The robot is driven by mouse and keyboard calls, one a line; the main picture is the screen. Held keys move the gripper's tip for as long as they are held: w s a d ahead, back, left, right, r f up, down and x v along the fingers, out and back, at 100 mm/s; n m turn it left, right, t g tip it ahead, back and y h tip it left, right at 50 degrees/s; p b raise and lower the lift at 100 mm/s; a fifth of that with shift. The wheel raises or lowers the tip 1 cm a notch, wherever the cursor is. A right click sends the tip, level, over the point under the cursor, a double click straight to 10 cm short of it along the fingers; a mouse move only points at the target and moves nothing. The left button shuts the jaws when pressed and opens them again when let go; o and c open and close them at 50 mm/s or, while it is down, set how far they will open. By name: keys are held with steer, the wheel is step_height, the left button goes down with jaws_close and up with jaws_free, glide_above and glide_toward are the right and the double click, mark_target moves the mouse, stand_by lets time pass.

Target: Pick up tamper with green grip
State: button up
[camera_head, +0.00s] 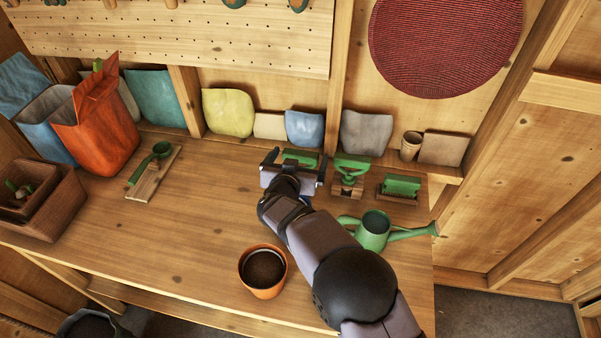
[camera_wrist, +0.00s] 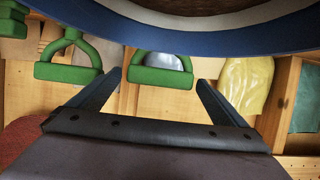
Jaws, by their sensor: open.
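A green D-shaped grip (camera_head: 300,157), which looks like the tamper's, stands near the back of the wooden bench. Its lower part is hidden behind my gripper (camera_head: 296,165). In the wrist view this green grip (camera_wrist: 162,76) shows between the two fingers of my gripper (camera_wrist: 159,82), with gaps at both sides. The gripper is open and empty. I cannot tell whether a finger touches the grip. A second green-handled tool (camera_head: 350,170) on a wooden block is just right of it, and its handle (camera_wrist: 68,72) is at left in the wrist view.
A green brush-like tool (camera_head: 401,187) and a green watering can (camera_head: 374,231) stand at right. A soil-filled pot (camera_head: 263,290) is at front. A green scoop (camera_head: 160,150) lies on a board at left. A blue-rimmed shape (camera_wrist: 130,30) crosses the wrist view's top. The bench's left middle is clear.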

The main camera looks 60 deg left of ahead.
steer(key=c, duration=1.5)
steer(key=shift+r, duration=0.1)
steer(key=shift+c, duration=0.2)
